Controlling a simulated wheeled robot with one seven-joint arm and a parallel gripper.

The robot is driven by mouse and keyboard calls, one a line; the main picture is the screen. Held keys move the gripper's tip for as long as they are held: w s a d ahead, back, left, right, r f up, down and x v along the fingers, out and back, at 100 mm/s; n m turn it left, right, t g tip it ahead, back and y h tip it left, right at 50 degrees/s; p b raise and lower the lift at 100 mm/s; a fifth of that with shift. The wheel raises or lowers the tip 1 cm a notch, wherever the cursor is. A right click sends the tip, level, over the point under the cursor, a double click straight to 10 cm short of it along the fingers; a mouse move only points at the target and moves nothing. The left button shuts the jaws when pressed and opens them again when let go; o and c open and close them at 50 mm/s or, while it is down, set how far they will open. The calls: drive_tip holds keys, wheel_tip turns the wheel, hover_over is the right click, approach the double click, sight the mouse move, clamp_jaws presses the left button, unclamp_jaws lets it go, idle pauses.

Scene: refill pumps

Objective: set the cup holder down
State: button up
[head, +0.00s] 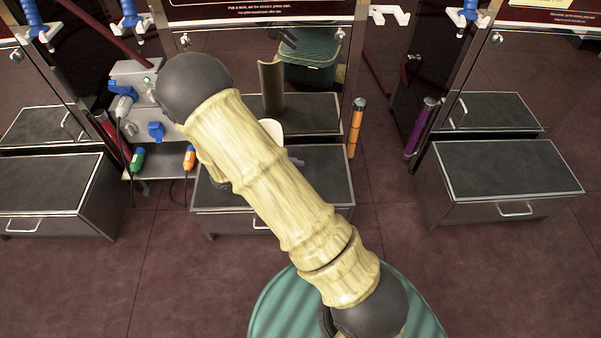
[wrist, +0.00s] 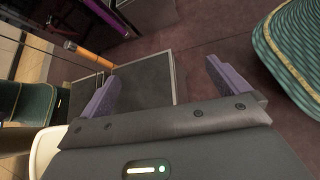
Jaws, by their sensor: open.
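My gripper (wrist: 168,85) is open in the wrist view, its two purple fingers wide apart with nothing between them. It is over the dark top of the middle low drawer unit (wrist: 145,78). In the head view my own arm hides most of the gripper, and only a bit of a purple finger (head: 297,162) shows above the unit. A tall, curved olive-brown piece (head: 271,88) stands upright on the back ledge of the middle pump, apart from the gripper. I cannot tell whether it is the cup holder; nothing else in view is clearly one.
An orange cylinder (head: 356,127) and a purple cylinder (head: 420,127) stand upright right of the middle drawer unit (head: 325,185). A grey box with nozzles (head: 137,85) is at its left. Another drawer unit (head: 508,170) is at the right. Open floor (head: 400,225) lies between them.

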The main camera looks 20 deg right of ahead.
drive_tip(key=s+a+r+m+t+y, duration=0.1)
drive_tip(key=s+r+m+y, duration=0.3)
drive_tip(key=r+m+y, duration=0.1)
drive_tip(key=s+r+m+t+y, duration=0.2)
drive_tip(key=s+r+m+y, duration=0.2)
drive_tip(key=r+m+y, duration=0.2)
wheel_tip(320, 180, up, 4)
drive_tip(key=m, duration=0.2)
drive_tip(key=shift+a+r+m, duration=0.15)
drive_tip(key=shift+a+m, duration=0.15)
drive_tip(key=shift+a, duration=0.1)
